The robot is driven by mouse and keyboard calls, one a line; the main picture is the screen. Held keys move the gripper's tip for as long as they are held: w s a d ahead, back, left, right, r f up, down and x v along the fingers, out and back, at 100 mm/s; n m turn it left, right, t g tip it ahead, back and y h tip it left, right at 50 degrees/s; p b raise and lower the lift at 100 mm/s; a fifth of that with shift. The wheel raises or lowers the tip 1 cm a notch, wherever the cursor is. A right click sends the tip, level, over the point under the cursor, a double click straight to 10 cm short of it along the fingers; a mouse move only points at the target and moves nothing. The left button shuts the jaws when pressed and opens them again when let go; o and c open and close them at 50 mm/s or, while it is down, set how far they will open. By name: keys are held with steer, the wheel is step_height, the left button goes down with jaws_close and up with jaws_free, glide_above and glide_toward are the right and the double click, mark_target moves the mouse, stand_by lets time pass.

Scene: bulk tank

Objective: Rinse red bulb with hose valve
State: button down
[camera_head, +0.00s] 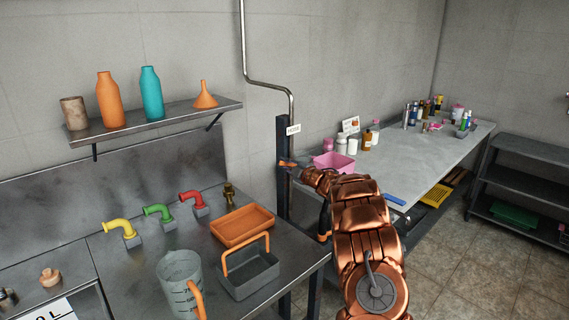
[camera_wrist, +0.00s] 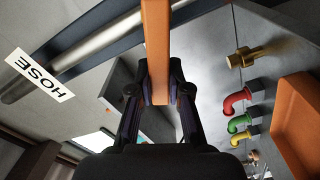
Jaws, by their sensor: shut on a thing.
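My gripper (camera_wrist: 159,92) is shut on an orange lever (camera_wrist: 156,40) in the wrist view, with a finger on each side of it. The lever's end also shows in the head view (camera_head: 287,164), by the dark post (camera_head: 283,150) under the HOSE sign (camera_head: 293,129). My copper arm hides most of the gripper there. The HOSE sign also shows in the wrist view (camera_wrist: 39,76) beside a metal pipe. I cannot make out a red bulb in either view. No water flow is visible.
Yellow (camera_head: 120,228), green (camera_head: 158,211) and red (camera_head: 191,199) bent pipes stand on the metal counter. An orange tray (camera_head: 243,224), grey basket (camera_head: 248,281) and measuring jug (camera_head: 180,275) sit nearby. A pink bin (camera_head: 334,161) and bottles crowd the far table.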

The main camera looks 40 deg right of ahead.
steer(key=shift+d+r+m+p, duration=0.2)
steer(key=shift+r+m+p, duration=0.15)
steer(key=shift+m+p, duration=0.45)
steer(key=shift+d+r+m+p, duration=0.2)
steer(key=shift+r+m+p, duration=0.15)
steer(key=shift+m+p, duration=0.4)
steer(key=c, duration=1.1)
jaws_free()
steer(key=shift+s, duration=0.1)
steer(key=s, duration=1.2)
steer(key=shift+w, duration=0.1)
stand_by(3.6)
